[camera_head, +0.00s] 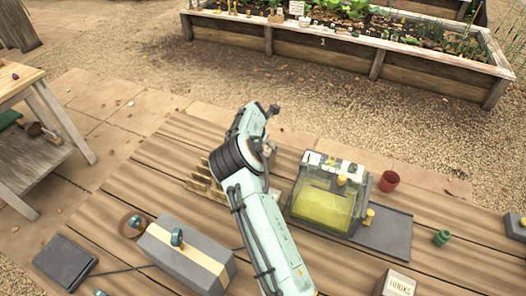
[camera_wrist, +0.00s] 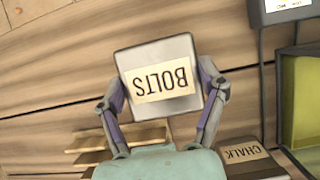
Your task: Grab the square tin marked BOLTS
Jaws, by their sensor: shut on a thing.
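The square tin marked BOLTS (camera_wrist: 157,108) is pale grey-beige with a cream label, upside down in the wrist view. My gripper (camera_wrist: 162,82) is shut on it, with one finger against its left side and one against its right. I cannot tell whether the tin touches the table or hangs just above it. In the head view my arm hides the tin and the gripper's fingers.
A tin marked CHALK (camera_wrist: 243,152) stands close by. A wooden slatted rack (camera_head: 199,186) is left of my arm. A machine with a yellow-green window (camera_head: 328,207), a red cup (camera_head: 389,181) and a HOOKS tin (camera_head: 398,285) stand to the right. A grey box (camera_head: 184,256) is front left.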

